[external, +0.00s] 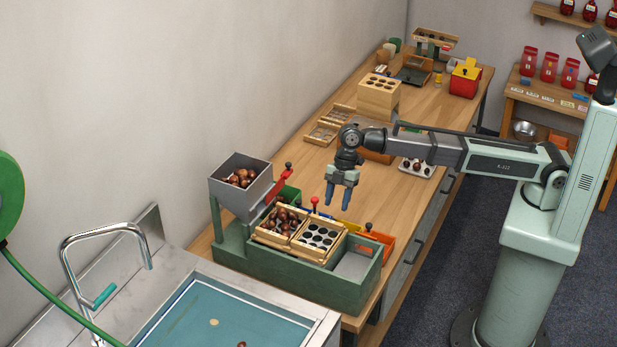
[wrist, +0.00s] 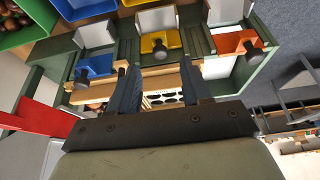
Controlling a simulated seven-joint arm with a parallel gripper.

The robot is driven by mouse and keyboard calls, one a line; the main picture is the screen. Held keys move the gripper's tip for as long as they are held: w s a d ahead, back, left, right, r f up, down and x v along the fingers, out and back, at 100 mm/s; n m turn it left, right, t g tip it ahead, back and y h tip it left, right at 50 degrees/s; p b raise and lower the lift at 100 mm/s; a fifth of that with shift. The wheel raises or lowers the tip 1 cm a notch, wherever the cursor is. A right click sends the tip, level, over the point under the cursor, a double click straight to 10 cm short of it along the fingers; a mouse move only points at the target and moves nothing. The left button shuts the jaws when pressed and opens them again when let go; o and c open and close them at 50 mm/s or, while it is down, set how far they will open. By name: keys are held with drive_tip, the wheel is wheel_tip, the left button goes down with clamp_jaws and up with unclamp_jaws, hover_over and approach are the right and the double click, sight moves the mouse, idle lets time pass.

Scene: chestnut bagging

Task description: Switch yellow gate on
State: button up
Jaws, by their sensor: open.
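The yellow gate (wrist: 168,22) is in the top middle of the wrist view, with a dark round knob (wrist: 160,47) on its near side. In the external view the yellow gate (external: 349,226) is a small patch behind the wooden tray on the green machine. My gripper (external: 338,203) points down above the machine, a little left of the yellow gate in that view. In the wrist view my gripper (wrist: 158,70) has its two blue fingers apart and empty, with the yellow gate's knob just beyond and between the tips. I cannot tell the gate's setting.
A blue gate (wrist: 90,80) and an orange gate (wrist: 235,42) flank the yellow one closely. The green machine (external: 290,277) holds a wooden tray (external: 318,238) with round holes and chestnuts beside it. A red lever (external: 277,186) stands by the grey hopper (external: 240,203).

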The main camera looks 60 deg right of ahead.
drive_tip(key=shift+x, duration=2.45)
drive_tip(key=shift+c, duration=0.4)
clamp_jaws()
